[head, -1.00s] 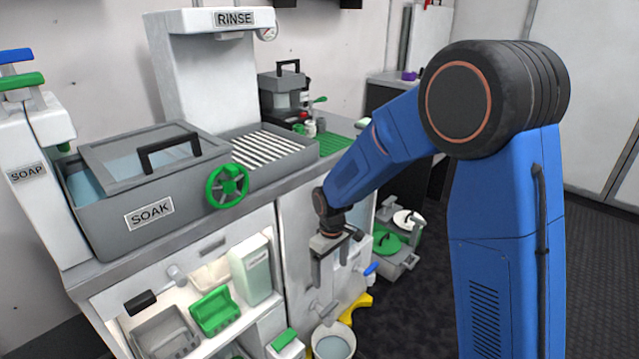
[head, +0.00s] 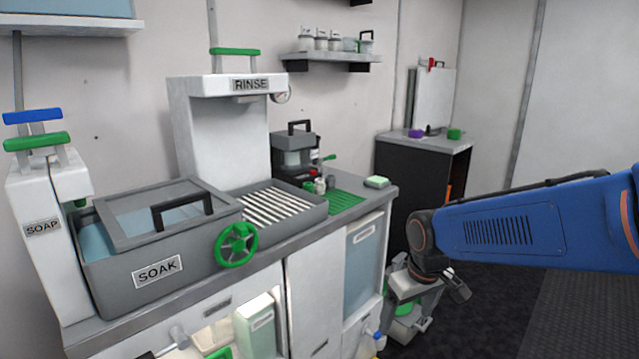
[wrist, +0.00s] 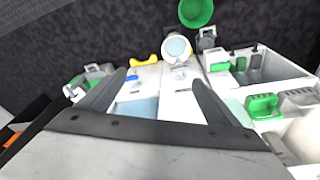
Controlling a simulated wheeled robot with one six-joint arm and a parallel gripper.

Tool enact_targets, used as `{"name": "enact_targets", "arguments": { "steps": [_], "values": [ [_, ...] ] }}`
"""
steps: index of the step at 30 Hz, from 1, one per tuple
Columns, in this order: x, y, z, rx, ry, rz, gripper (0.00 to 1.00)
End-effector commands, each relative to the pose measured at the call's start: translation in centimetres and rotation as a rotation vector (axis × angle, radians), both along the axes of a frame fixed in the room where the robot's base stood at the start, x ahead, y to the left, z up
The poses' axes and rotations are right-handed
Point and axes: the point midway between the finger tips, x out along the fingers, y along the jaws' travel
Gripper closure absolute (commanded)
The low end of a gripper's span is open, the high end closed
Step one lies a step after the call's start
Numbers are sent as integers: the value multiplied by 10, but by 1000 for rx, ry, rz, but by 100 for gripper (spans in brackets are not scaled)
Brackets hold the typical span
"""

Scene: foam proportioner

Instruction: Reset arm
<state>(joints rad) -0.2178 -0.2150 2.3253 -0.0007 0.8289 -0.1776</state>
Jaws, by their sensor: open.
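My gripper (head: 428,302) hangs to the right of the counter in the head view, at the end of my blue arm, which reaches in level from the right edge. Its jaws are apart and point downward. In the wrist view my gripper (wrist: 158,78) shows two dark fingers spread wide with nothing held between them. Beyond the fingers are a white bucket (wrist: 177,50) and a yellow object (wrist: 146,61) near the dark floor. The grey and green items behind the gripper in the head view are partly hidden by it.
The counter holds a grey SOAK basin (head: 150,245) with a green wheel (head: 237,244), a RINSE station (head: 228,130) and a SOAP dispenser (head: 40,200). A dark side table (head: 420,190) stands behind my arm. Dark floor (head: 480,325) lies open at the lower right.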

Motion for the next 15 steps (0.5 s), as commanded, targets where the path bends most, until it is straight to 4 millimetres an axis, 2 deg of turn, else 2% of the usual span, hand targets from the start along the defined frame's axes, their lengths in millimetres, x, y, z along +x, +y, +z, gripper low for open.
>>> {"name": "enact_targets", "arguments": {
  "steps": [6, 15],
  "values": [
    [-42, -29, 26, 19, -51, -90, 15],
    [-101, -60, 46, 44, -116, -214, 15]
  ]
}}
